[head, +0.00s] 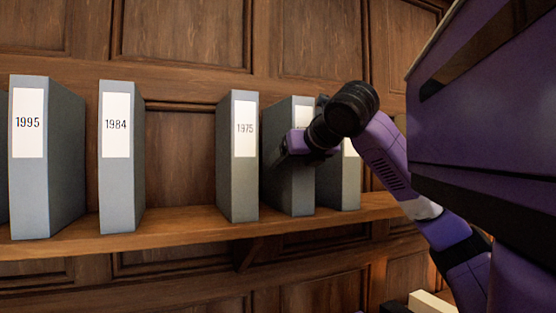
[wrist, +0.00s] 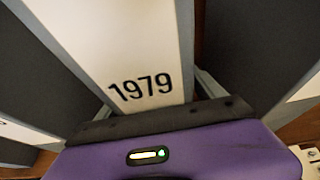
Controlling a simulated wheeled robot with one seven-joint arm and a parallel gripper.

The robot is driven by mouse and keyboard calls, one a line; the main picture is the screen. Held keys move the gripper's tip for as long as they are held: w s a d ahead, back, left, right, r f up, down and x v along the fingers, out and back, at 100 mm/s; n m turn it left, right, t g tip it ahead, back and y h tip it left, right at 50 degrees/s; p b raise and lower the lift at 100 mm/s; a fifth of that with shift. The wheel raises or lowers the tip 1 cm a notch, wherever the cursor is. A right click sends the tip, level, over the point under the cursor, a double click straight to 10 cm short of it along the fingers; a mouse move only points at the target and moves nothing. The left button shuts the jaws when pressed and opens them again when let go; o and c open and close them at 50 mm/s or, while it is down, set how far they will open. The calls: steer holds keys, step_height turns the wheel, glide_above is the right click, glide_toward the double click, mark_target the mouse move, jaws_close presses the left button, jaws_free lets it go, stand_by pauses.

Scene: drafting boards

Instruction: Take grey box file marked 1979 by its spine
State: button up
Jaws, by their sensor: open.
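The grey box file marked 1979 (wrist: 80,50) fills the middle of the wrist view, its white label with the black number facing me. In the head view, the box file behind my gripper (head: 302,188) stands upright on the shelf, its label mostly hidden by my wrist. My gripper (head: 298,145) is in front of its spine. In the wrist view, my open gripper (wrist: 155,98) is close against the lower part of the label, with the spine between the jaws. I cannot tell whether the jaws touch it.
Box files marked 1975 (head: 238,185), 1984 (head: 117,190) and 1995 (head: 30,195) stand to the left on the wooden shelf (head: 180,228). Another grey box file (head: 345,185) stands close on the right. A wide gap lies between 1984 and 1975.

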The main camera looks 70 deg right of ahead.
jaws_close()
steer(key=shift+r, duration=0.15)
steer(key=shift+r, duration=0.1)
